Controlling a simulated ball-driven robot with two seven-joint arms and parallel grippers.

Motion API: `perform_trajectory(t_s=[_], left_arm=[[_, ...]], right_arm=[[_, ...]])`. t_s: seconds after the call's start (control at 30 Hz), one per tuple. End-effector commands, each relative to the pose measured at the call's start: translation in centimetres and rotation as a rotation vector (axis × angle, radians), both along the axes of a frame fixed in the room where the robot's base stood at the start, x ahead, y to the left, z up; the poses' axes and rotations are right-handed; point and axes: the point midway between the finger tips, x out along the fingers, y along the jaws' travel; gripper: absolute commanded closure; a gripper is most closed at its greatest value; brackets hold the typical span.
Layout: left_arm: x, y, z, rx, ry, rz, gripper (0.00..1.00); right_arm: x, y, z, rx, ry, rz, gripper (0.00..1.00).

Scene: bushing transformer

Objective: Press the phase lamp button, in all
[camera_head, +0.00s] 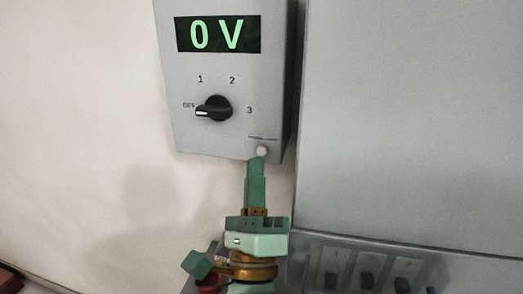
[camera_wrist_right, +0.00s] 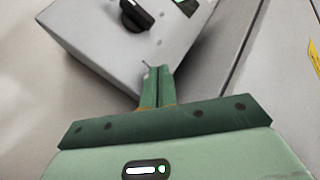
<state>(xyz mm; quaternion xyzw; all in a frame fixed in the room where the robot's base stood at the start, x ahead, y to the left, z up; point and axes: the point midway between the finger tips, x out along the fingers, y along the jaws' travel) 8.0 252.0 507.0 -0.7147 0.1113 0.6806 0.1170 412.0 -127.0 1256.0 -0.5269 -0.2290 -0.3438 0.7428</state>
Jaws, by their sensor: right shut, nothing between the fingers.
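A pale round button (camera_head: 262,151) sits low on the right of a grey control box. I take it for the phase lamp button; the small label line above it is not readable. My right gripper (camera_head: 257,162) is shut and empty, with its green fingers pointing up and the tips right at the button's lower edge. I cannot tell whether they touch it. In the right wrist view the shut fingertips (camera_wrist_right: 158,70) lie over the box's lower corner and hide the button. My left gripper is not in view.
The control box (camera_head: 185,135) has a display (camera_head: 218,35) reading "0 V" and a black rotary knob (camera_head: 214,108) pointing to OFF. A large grey cabinet panel (camera_head: 410,130) stands at the right. Several dark switches (camera_head: 367,279) sit on a panel below it.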

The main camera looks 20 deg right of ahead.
Motion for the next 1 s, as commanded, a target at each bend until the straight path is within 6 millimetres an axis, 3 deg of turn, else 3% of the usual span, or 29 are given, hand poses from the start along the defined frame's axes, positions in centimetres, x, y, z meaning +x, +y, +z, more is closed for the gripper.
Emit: perform_trajectory(t_s=[0.4, 1.0], left_arm=[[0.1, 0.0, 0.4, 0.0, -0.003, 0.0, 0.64], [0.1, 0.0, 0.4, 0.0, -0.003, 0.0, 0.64]], right_arm=[[-3.0, 2.0, 0.1, 0.001, 0.0, -0.001, 1.0], [-3.1, 2.1, 0.0, 0.001, 0.0, -0.001, 1.0]])
